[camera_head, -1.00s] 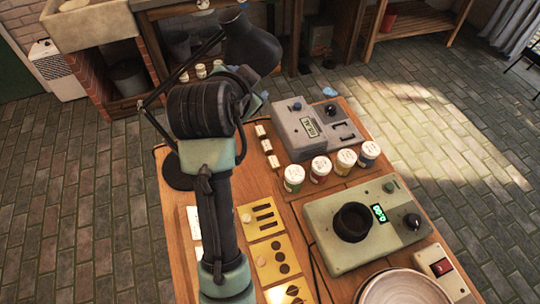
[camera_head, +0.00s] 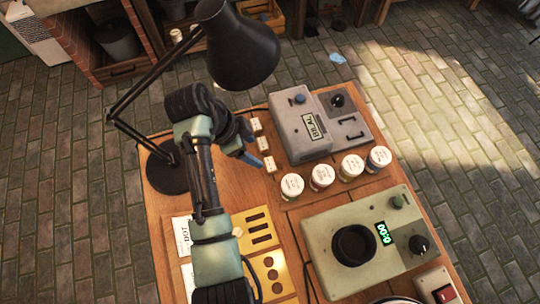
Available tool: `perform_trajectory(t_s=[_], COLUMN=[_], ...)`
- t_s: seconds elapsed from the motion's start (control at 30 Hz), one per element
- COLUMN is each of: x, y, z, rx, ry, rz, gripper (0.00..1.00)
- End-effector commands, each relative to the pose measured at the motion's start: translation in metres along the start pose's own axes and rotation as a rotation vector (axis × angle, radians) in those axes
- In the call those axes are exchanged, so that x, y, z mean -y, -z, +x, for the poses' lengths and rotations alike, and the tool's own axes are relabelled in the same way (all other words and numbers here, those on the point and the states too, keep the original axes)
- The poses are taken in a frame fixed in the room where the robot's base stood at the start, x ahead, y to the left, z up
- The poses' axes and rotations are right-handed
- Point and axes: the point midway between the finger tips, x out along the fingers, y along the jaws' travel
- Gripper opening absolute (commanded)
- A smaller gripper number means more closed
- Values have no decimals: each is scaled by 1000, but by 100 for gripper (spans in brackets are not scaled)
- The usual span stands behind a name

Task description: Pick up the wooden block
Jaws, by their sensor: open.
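Three small pale wooden blocks stand in a row on the wooden table, left of the grey machine: a far block (camera_head: 255,124), a middle block (camera_head: 262,143) and a near block (camera_head: 270,163). Each has a light top with small markings that I cannot read. My gripper (camera_head: 250,154) is open, just left of the row, with a blue-grey finger close to the middle and near blocks. I cannot tell whether it touches one. My arm hides part of the gripper and the table to its left.
A black desk lamp (camera_head: 243,48) arches over the far left, close to my arm. Several white-lidded jars (camera_head: 322,176) stand right of the blocks, before the grey machine (camera_head: 308,128). A green device (camera_head: 322,220) and yellow stencil cards (camera_head: 258,228) lie nearer.

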Motion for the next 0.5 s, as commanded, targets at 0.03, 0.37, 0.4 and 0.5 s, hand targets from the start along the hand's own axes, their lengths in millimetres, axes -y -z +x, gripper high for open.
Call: perform_trajectory(t_s=[0.03, 0.37, 0.4, 0.5], x=[-1, 0, 0, -1], y=[0, 1, 1, 3], z=[11, 52, 54, 64], rx=[1, 1, 1, 1], ry=[-4, 1, 2, 0], rz=[0, -1, 0, 0], gripper=[72, 72, 72, 72])
